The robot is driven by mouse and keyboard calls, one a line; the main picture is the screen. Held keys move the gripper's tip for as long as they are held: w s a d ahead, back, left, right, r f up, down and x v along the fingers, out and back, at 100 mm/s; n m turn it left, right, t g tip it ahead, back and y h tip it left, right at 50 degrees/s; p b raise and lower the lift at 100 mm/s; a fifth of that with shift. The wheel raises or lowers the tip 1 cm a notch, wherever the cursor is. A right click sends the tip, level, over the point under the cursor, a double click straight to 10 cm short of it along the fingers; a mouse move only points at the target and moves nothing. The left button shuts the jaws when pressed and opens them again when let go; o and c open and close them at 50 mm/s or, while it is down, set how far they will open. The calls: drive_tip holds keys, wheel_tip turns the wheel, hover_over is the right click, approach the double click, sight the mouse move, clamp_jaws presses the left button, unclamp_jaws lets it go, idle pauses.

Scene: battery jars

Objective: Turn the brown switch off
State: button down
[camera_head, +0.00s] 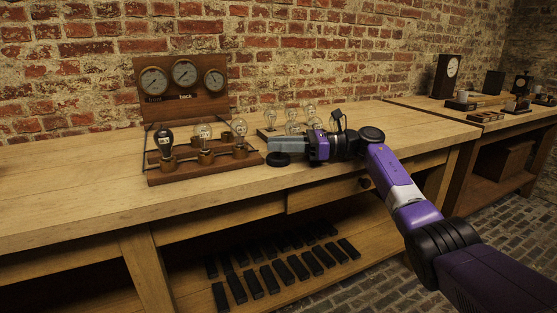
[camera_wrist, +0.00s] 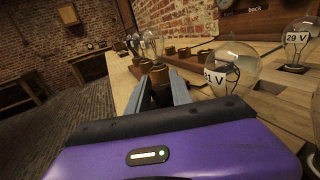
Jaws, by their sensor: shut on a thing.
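My gripper (camera_head: 272,147) lies low over the workbench, at the right end of the front wooden board with bulbs (camera_head: 205,170). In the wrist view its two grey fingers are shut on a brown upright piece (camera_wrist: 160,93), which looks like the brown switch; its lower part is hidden. I cannot read its on or off position. In the head view the fingers hide this piece. A dark round thing (camera_head: 278,160) shows just below the fingers.
A clear bulb marked in volts (camera_wrist: 222,72) stands close right of the fingers; another (camera_wrist: 297,42) is farther right. A gauge panel (camera_head: 185,95) stands behind the board. More clear bulbs (camera_head: 291,120) stand behind my gripper. The bench (camera_head: 60,180) is clear at left.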

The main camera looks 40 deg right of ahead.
drive_tip(key=shift+n+g+y+b, duration=0.3)
drive_tip(key=shift+g+b, duration=0.1)
drive_tip(key=shift+b, duration=0.45)
drive_tip(key=c, duration=1.1)
unclamp_jaws()
drive_tip(key=shift+c, duration=0.2)
drive_tip(key=shift+p+v, duration=0.7)
drive_tip(key=shift+v, duration=3.2)
